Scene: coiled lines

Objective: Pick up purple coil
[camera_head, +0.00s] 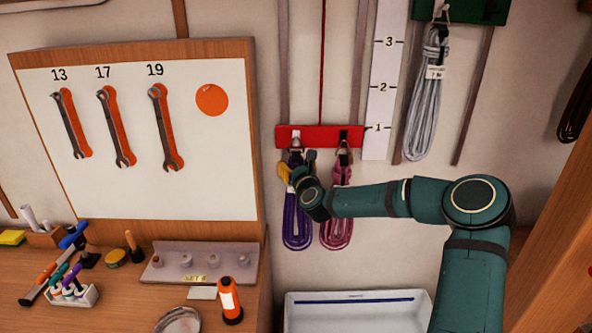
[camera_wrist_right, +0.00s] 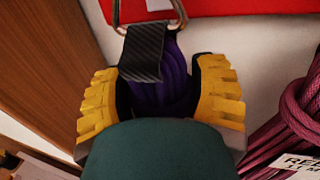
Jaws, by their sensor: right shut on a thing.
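The purple coil (camera_head: 297,228) hangs from a hook on the red rack board (camera_head: 318,136) in the head view. My right gripper (camera_head: 293,171) is at its upper part, just below the hook. In the right wrist view the yellow fingers (camera_wrist_right: 162,98) stand on both sides of the purple coil (camera_wrist_right: 176,65), shut on it. A black strap (camera_wrist_right: 142,53) on the coil runs up to a metal ring. Part of the coil is hidden behind my gripper. My left gripper is not in view.
A pink coil (camera_head: 337,233) hangs close on the right, partly behind my right arm. A grey coil (camera_head: 425,105) hangs farther right. A white tray (camera_head: 358,299) is below. A wooden-framed wrench board (camera_head: 253,150) stands close on the left.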

